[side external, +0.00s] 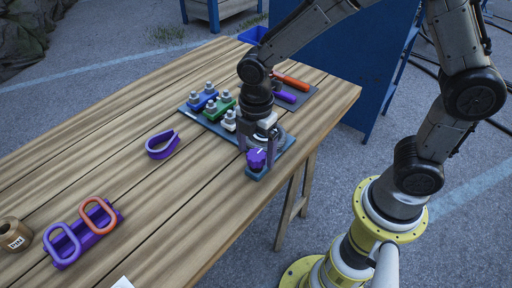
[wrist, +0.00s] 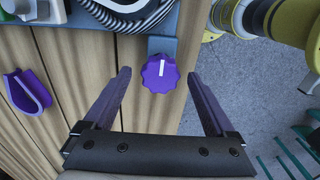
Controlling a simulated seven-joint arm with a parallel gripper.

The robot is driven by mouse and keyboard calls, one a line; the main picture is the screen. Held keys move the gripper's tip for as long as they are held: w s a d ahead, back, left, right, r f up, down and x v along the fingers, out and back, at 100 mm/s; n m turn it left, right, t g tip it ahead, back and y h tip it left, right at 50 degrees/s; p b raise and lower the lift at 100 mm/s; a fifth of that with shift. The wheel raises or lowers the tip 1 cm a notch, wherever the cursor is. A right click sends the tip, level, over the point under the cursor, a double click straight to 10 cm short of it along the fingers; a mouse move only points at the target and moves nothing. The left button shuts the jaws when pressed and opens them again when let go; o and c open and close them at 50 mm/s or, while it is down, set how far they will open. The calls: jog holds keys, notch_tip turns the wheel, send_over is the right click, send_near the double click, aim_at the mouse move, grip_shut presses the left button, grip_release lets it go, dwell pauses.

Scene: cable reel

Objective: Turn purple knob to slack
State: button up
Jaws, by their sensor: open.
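The purple knob (side external: 257,158) sits at the front corner of a blue-grey board on the table, near the table's edge. In the wrist view the knob (wrist: 160,73) has a scalloped rim and a white pointer line aimed toward the top of the picture. My gripper (wrist: 158,78) is open, with one purple finger on each side of the knob and visible gaps between. In the side view my gripper (side external: 257,150) is down over the knob and partly hides it. I cannot tell how high the fingertips are. No slack marking is readable.
The board (side external: 285,147) also carries blue, green and white blocks with metal studs. A purple clip (side external: 162,145) lies on the table, and a purple rack (side external: 82,238) with rings stands near a tan spool (side external: 14,234). Orange and purple handles (side external: 290,82) lie behind.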

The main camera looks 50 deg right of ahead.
aim_at(256, 154)
jog(key=shift+r, duration=0.1)
notch_tip(256, 154, up, 14)
dwell(0.5)
jog(key=s+d+r+m+t, duration=0.3)
jog(key=s+d+r+m, duration=0.25)
jog(key=s+d, duration=0.25)
jog(key=s+d+f+m+t, duration=0.2)
jog(key=s+f+m, duration=0.2)
jog(key=s+m, duration=0.3)
jog(key=m, duration=0.5)
jog(key=shift+f+m+t, duration=0.15)
jog(key=shift+m+t, duration=0.15)
jog(key=shift+m, duration=0.05)
